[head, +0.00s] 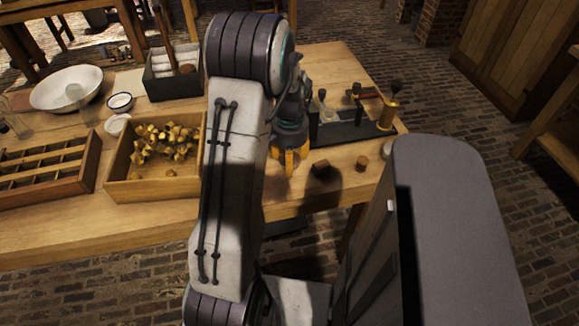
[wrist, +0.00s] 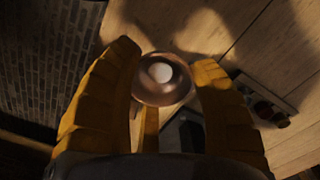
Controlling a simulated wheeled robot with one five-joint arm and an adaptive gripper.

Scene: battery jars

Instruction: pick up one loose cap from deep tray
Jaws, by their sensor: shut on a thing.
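The deep tray (head: 150,191) is a wooden box on the table, left of my arm, with several brass-coloured pieces (head: 165,143) heaped inside. My arm covers its right side. My gripper (head: 290,162) has orange fingers and hangs over the table, right of the tray and clear of it. In the wrist view, my gripper (wrist: 168,75) is shut on a round, copper-brown cap (wrist: 163,90) with a pale centre, held between the fingertips. In the head view the cap is too small or hidden to make out.
A compartmented wooden tray (head: 88,175) stands at the left. Behind are a white bowl (head: 66,88) and a dark box (head: 172,83). The table's front left is clear.

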